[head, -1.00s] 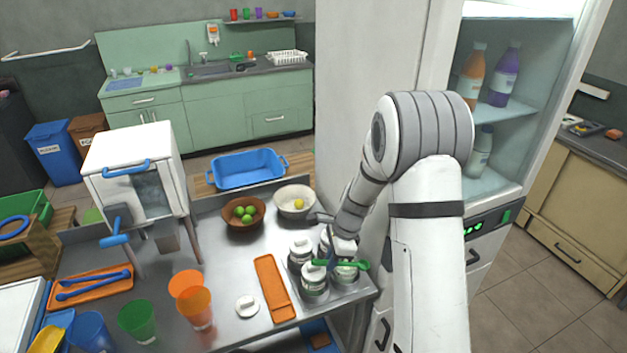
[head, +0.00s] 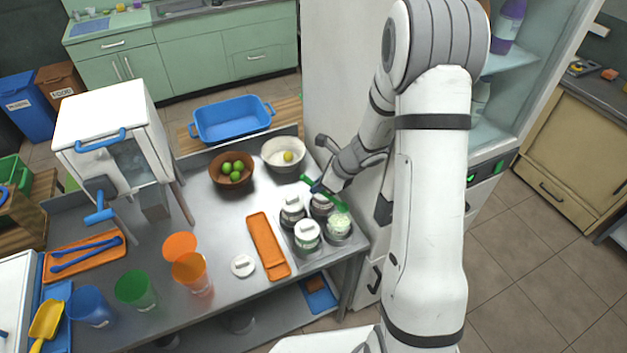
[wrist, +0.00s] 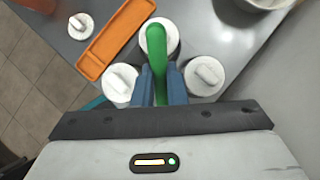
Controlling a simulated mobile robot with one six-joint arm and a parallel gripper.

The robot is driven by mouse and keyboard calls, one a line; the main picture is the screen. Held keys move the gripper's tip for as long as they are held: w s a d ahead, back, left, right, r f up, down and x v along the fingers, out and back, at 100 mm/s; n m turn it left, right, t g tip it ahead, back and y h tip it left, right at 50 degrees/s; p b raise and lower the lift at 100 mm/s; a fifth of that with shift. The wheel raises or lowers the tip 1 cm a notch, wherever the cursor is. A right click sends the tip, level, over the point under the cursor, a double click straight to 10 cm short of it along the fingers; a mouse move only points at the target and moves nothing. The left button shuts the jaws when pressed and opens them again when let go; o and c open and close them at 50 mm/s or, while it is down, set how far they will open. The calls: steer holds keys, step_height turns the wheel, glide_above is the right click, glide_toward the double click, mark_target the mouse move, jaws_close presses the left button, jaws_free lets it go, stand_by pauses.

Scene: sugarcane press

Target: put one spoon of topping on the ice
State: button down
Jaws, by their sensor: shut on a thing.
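My gripper (head: 320,187) is shut on a green spoon (head: 338,203), which also shows between the blue fingers in the wrist view (wrist: 157,60). The spoon is tilted above the jars at the right end of the steel table. An open jar (head: 339,226) with pale green-white contents stands below it; this is likely the topping. Whether the spoon carries anything cannot be told. Other jars (head: 307,235) have white lids. A loose white lid (head: 243,266) lies on the table. An orange cup (head: 190,270) stands left of it; I cannot make out ice inside.
An orange tray (head: 268,246) lies between the loose lid and the jars. Green (head: 136,290) and blue (head: 90,305) cups stand at the front left. A white machine (head: 112,130), a brown bowl of limes (head: 231,184) and a pale bowl (head: 284,168) stand behind.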

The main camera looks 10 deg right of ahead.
steer(key=shift+s+d+f+b, duration=0.1)
steer(key=shift+d+f+b, duration=0.05)
steer(key=shift+f+b, duration=0.4)
steer(key=shift+s+d+f+t+y+b, duration=0.1)
steer(key=shift+d+f+t+y+b, duration=0.3)
steer(key=shift+b, duration=0.85)
steer(key=shift+s+a+f+g+h+p, duration=0.1)
steer(key=shift+a+f+g+h+p, duration=0.15)
steer(key=shift+f+p, duration=0.6)
steer(key=shift+w+a+r+g+h+p, duration=0.2)
steer(key=shift+r+h+p, duration=0.1)
steer(key=shift+r+p, duration=0.35)
steer(key=shift+w+a+r+g+h+p, duration=0.15)
steer(key=shift+r+h+p, duration=0.1)
steer(key=shift+r+p, duration=0.35)
steer(key=shift+a+f, duration=0.15)
steer(key=shift+a, duration=0.05)
steer(key=shift+w+a+r+g+h+b, duration=0.2)
steer(key=shift+a+r+g+h, duration=0.25)
steer(key=shift+h, duration=0.45)
steer(key=shift+w+a+r+g+h+b, duration=0.1)
steer(key=shift+w+a+r+g+h, duration=0.3)
steer(key=shift+h, duration=0.5)
steer(key=shift+s+a+f, duration=0.1)
steer(key=shift+a, duration=0.05)
